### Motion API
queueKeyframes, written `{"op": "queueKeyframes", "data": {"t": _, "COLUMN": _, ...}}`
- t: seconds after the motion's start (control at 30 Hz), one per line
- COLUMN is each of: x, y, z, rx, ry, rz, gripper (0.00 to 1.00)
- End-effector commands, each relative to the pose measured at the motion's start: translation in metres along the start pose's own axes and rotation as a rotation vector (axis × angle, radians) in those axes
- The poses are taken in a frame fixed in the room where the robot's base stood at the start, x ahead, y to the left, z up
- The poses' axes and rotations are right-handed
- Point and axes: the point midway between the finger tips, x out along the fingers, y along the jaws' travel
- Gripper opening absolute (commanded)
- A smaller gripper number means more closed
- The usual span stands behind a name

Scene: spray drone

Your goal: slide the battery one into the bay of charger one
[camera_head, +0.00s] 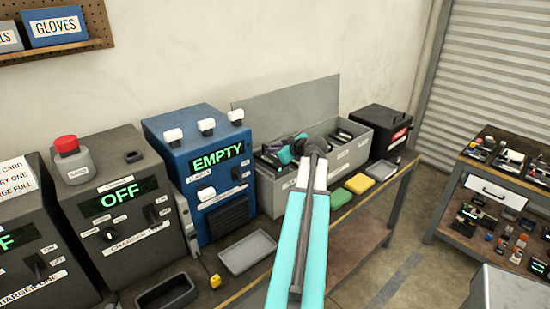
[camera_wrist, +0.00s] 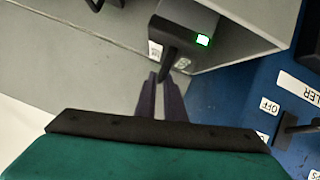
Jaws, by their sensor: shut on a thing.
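My gripper (camera_wrist: 162,82) is shut on the dark handle of a grey battery (camera_wrist: 190,18) with a small lit green light. I cannot read its label to confirm that it is battery one. In the head view my teal arm reaches over the long grey bin (camera_head: 362,152) and hides the fingertips and the held battery. Charger one (camera_head: 22,235) is the dark box at the far left, cut off by the picture edge. Only the end of its green display shows, and its bay cannot be made out.
A second dark charger (camera_head: 118,205) reads OFF, with a red-capped bottle (camera_head: 76,165) on top. The blue machine (camera_head: 205,150) reads EMPTY and stands between chargers and bin. A grey tray (camera_head: 248,252) and black tray (camera_head: 165,290) lie in front. A black box (camera_head: 385,122) stands right.

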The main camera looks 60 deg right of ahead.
Motion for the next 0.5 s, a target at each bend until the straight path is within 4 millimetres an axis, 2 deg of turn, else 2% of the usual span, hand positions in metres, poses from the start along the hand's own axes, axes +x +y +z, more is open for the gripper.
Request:
{"op": "queueKeyframes", "data": {"t": 0.03, "x": -0.003, "y": 0.003, "z": -0.007, "rx": -0.001, "ry": 0.008, "rz": 0.005, "gripper": 0.0}}
{"op": "queueKeyframes", "data": {"t": 0.13, "x": -0.005, "y": 0.004, "z": -0.012, "rx": -0.001, "ry": 0.008, "rz": 0.005, "gripper": 0.0}}
{"op": "queueKeyframes", "data": {"t": 0.5, "x": -0.009, "y": 0.006, "z": -0.019, "rx": 0.001, "ry": 0.008, "rz": 0.004, "gripper": 0.0}}
